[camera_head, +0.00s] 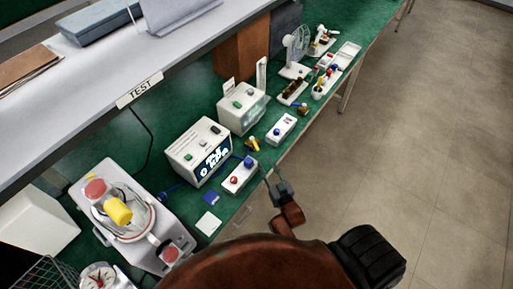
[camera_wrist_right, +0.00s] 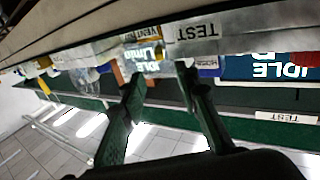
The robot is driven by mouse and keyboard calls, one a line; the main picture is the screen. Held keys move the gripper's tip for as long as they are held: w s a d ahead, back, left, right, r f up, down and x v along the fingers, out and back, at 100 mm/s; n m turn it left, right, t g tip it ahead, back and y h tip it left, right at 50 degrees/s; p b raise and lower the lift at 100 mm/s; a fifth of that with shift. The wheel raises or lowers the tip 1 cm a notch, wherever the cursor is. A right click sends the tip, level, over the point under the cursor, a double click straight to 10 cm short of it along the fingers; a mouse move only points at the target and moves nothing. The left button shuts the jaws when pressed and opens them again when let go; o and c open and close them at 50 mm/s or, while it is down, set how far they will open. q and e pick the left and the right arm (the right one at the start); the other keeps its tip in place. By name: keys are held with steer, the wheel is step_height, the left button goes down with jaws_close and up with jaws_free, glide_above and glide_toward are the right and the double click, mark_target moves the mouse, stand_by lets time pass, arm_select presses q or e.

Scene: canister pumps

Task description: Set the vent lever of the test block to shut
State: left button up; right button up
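My right gripper (camera_head: 274,170) is at the front edge of the green bench, just right of a small white block (camera_head: 240,178) with a red knob and a blue part. I cannot tell for certain that this is the test block, and no vent lever setting can be read. In the right wrist view the gripper (camera_wrist_right: 161,76) has its two dark fingers spread with nothing between them. Beyond them is a white face with a TEST label (camera_wrist_right: 197,32), next to a partly legible VENT label (camera_wrist_right: 141,36). My left gripper is not in view.
A white box with a lit screen (camera_head: 203,147) stands behind the small block. A similar box (camera_head: 242,107) and a second small block (camera_head: 283,128) stand farther along. A machine with a yellow knob (camera_head: 118,211) is at left. Open floor (camera_head: 410,140) lies right.

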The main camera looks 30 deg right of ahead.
mark_target(257, 147)
steer(key=w, duration=0.3)
steer(key=w+d, duration=0.1)
steer(key=w, duration=0.7)
steer(key=shift+d, duration=0.2)
steer(key=shift+s, duration=0.1)
steer(key=shift+c, duration=0.7)
jaws_close()
